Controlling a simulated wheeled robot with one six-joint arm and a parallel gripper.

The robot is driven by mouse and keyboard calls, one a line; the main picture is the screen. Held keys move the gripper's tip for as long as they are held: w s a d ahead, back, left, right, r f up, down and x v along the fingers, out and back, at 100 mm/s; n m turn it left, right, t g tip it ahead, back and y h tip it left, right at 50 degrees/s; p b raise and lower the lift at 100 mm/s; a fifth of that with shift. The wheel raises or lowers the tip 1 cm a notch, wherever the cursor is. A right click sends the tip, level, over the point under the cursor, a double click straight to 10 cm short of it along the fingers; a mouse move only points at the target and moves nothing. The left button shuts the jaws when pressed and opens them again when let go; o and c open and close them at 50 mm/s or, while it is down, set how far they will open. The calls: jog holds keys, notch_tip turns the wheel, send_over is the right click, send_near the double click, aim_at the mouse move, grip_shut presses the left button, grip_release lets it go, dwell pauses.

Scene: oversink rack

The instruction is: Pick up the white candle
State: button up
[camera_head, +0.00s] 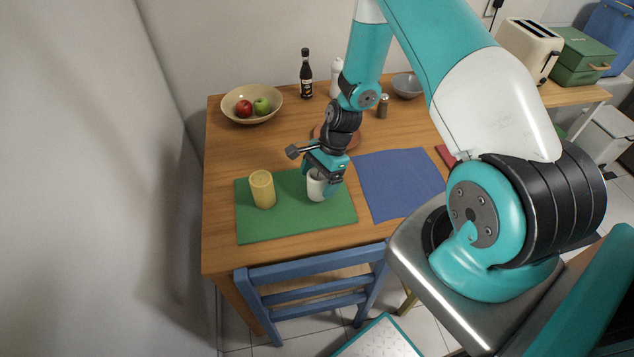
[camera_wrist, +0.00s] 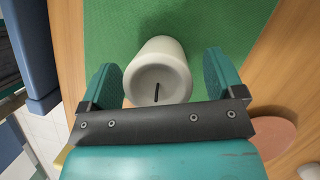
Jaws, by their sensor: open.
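The white candle (camera_head: 317,187) stands on the green mat (camera_head: 282,228), right of the yellow candle (camera_head: 262,190). My gripper (camera_head: 324,187) is at the white candle, with its fingers reaching down around it. In the wrist view the white candle (camera_wrist: 158,72) shows its round top and dark wick between the two fingers of my gripper (camera_wrist: 165,80). The fingers are open, with a gap visible on both sides of the candle. Part of the candle is hidden behind my gripper in the head view.
A blue mat (camera_head: 400,185) lies right of the green mat. A bowl (camera_head: 252,116) with a red and a green fruit, a dark bottle (camera_head: 306,76) and a grey bowl (camera_head: 406,86) stand at the back. A blue chair (camera_head: 315,285) is at the front edge.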

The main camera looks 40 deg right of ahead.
jog(key=c, duration=1)
jog(key=shift+c, duration=0.5)
jog(key=shift+r, duration=0.1)
